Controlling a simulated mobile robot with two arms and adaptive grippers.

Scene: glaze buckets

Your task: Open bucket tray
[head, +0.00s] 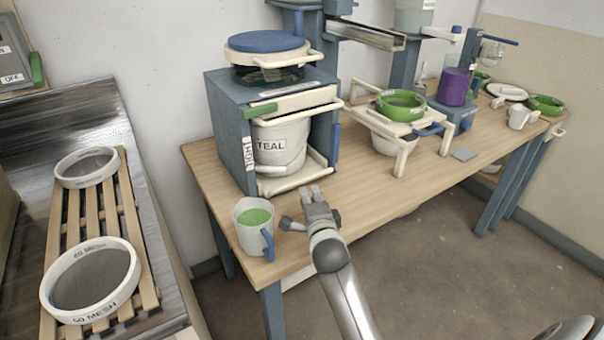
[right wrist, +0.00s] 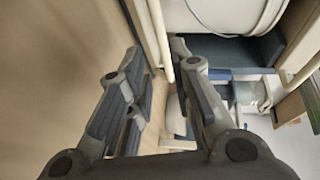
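A blue-grey cabinet (head: 232,150) stands on the wooden table and holds a white bucket labelled TEAL (head: 279,146). The bucket tray's cream front bar (head: 292,180) runs low across the cabinet's front, under the bucket. My right gripper (head: 299,206) is open just in front of this bar, low over the table. In the right wrist view its fingers (right wrist: 155,52) are apart. A cream bar (right wrist: 158,35) shows between the fingertips, nearer the right finger; I cannot tell whether they touch. The bucket shows at the top right there (right wrist: 235,12). My left gripper is not in view.
A cup of green glaze (head: 256,228) with a blue handle stands left of my right gripper, near the table edge. A cream stand with a green sieve (head: 400,103) is to the right. Mesh sieves (head: 92,280) lie on a slatted rack at left.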

